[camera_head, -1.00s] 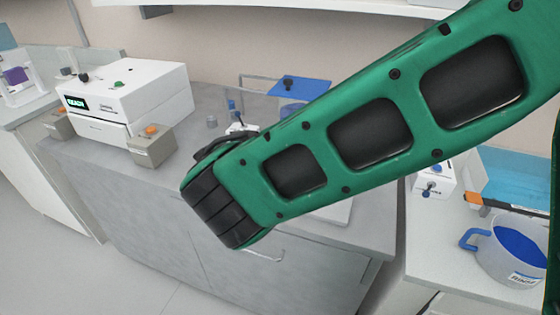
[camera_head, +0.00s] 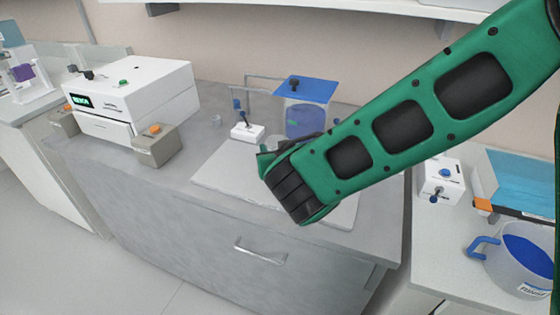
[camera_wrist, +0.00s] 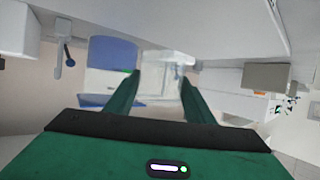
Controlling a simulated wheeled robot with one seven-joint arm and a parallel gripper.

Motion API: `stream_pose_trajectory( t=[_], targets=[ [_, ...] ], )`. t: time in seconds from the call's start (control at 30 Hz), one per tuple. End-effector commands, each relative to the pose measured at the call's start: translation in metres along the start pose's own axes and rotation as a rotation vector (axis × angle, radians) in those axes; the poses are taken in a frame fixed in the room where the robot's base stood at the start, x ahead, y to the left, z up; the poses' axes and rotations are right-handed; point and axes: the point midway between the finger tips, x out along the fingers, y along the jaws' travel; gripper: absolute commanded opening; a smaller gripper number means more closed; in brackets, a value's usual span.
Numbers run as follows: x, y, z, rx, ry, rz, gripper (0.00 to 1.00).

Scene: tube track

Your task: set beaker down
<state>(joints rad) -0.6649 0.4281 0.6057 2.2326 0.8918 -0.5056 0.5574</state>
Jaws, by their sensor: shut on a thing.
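My gripper (camera_wrist: 160,79) shows in the wrist view as two green fingers shut on a clear, see-through beaker (camera_wrist: 162,88). The beaker's outline is faint, and how full it is cannot be told. My wrist is over the pale flat board on the grey bench (camera_head: 160,186). I cannot tell whether the beaker touches any surface.
A blue-topped clear tank (camera_head: 306,105) stands behind. A white machine (camera_head: 140,90) and a grey box with an orange button (camera_head: 155,147) stand left. A blue-handled jug (camera_head: 515,255) stands right.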

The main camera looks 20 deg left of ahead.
Motion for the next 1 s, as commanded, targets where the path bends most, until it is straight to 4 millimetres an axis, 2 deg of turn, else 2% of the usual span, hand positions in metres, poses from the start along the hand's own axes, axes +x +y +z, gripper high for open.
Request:
stream_pose_trajectory(
  t=[0.33,0.73,0.77,0.8,1.0],
  targets=[
    [0.014,0.0,0.035,-0.001,-0.003,0.0,0.26],
    [0.016,0.0,0.039,0.001,-0.002,0.0,0.26],
    [0.016,0.0,0.039,0.001,-0.001,0.0,0.56],
    [0.016,0.0,0.039,0.001,-0.001,0.0,0.65],
    [0.016,0.001,0.038,0.001,-0.001,0.001,0.67]
  ],
)
